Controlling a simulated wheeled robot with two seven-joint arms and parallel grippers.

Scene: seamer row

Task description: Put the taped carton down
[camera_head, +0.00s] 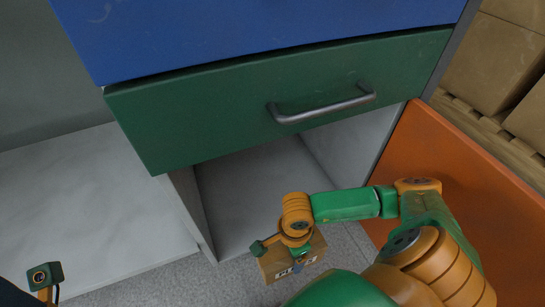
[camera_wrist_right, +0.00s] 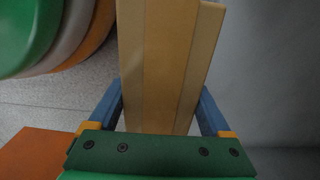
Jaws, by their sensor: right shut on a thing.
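The taped carton (camera_head: 274,265) is a small brown box with a dark-lettered white label, low in the middle of the head view. My right gripper (camera_head: 297,262) is above it and shut on it. In the right wrist view the carton (camera_wrist_right: 160,55) fills the gap between the blue fingers of the right gripper (camera_wrist_right: 162,103), with a lengthwise strip along its face. The carton is in front of the open bay of a cabinet; its underside is hidden. Part of my left gripper (camera_head: 46,277) shows at the bottom left; its fingers are not clear.
A green drawer (camera_head: 250,105) with a grey handle (camera_head: 322,106) sits below a blue one (camera_head: 240,32). Beneath is an open grey compartment (camera_head: 255,190). An orange panel (camera_head: 470,190) stands at right. Large cartons (camera_head: 495,62) are stacked behind it. Speckled floor (camera_head: 185,280) shows below.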

